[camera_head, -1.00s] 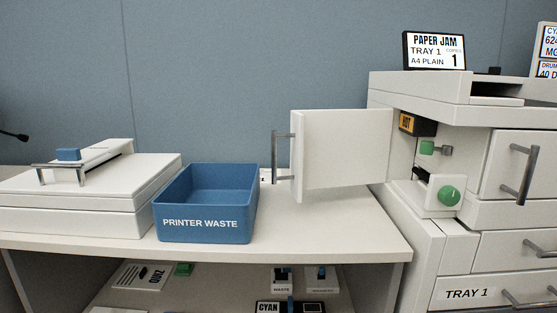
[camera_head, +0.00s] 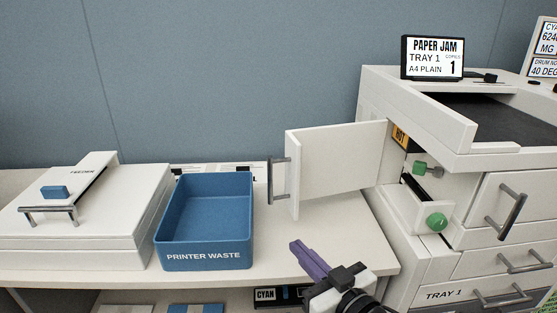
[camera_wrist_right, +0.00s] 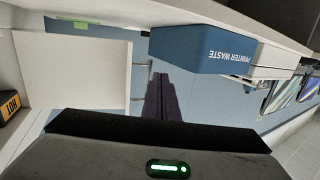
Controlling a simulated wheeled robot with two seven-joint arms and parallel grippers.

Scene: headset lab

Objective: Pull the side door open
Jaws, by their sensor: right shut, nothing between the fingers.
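The side door (camera_head: 335,168) of the printer is a white panel that stands swung out to the left from the printer's side, with a grey bar handle (camera_head: 271,181) at its free edge. The opening behind it shows a green knob (camera_head: 436,222) and a smaller green lever (camera_head: 419,167). My right gripper (camera_head: 297,247) has purple fingers, is shut and empty, and is in front of and below the door, apart from it. In the right wrist view the fingers (camera_wrist_right: 160,97) show near the door panel (camera_wrist_right: 75,70). My left gripper is not in view.
A blue bin marked PRINTER WASTE (camera_head: 204,222) stands left of the door on the white table (camera_head: 352,232). A white box with a handle (camera_head: 82,217) is at the far left. The printer's front drawers (camera_head: 500,262) are on the right. The shelf below holds cartridges.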

